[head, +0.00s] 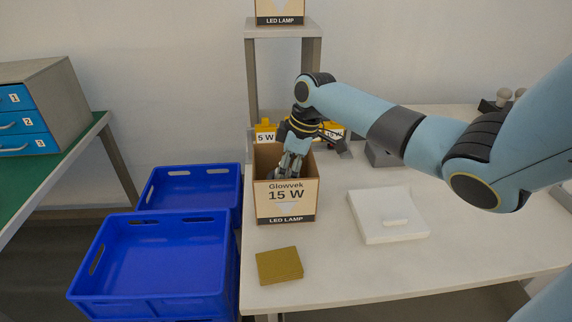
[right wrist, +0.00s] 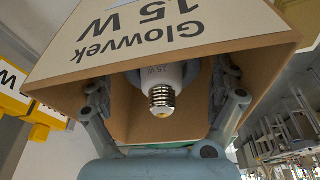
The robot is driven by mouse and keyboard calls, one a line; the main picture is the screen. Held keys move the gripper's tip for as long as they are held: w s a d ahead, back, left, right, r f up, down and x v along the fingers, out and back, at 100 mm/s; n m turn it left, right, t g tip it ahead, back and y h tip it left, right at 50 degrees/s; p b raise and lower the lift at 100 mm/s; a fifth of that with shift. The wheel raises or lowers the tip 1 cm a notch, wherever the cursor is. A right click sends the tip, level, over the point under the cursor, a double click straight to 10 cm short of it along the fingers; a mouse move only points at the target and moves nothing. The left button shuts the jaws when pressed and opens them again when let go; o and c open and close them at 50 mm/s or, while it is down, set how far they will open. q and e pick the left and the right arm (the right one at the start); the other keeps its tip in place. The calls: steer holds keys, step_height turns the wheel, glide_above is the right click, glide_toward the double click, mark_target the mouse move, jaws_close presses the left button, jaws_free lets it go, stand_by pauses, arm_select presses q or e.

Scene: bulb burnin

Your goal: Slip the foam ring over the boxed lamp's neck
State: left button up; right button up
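The boxed lamp stands in the open Glowvek 15 W carton (head: 286,200) at the table's left side. In the right wrist view its white neck and metal screw base (right wrist: 161,98) point out of the carton's mouth. A blue-grey band, seemingly the foam ring (right wrist: 191,72), shows on both sides of the neck, deeper in the carton; its far side is hidden. My right gripper (head: 291,166) reaches down into the carton. Its fingers (right wrist: 161,92) stand wide apart on either side of the lamp, with small gaps visible beside the band. My left gripper is out of view.
A white slab (head: 370,227) and an olive pad (head: 279,265) lie on the white table. Yellow labelled holders (head: 265,130) stand behind the carton, near a shelf stand (head: 284,31). Blue crates (head: 150,255) sit left of the table. The table's front right is clear.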

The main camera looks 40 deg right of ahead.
steer(key=v, duration=1.2)
steer(key=shift+f, duration=0.1)
stand_by(0.8)
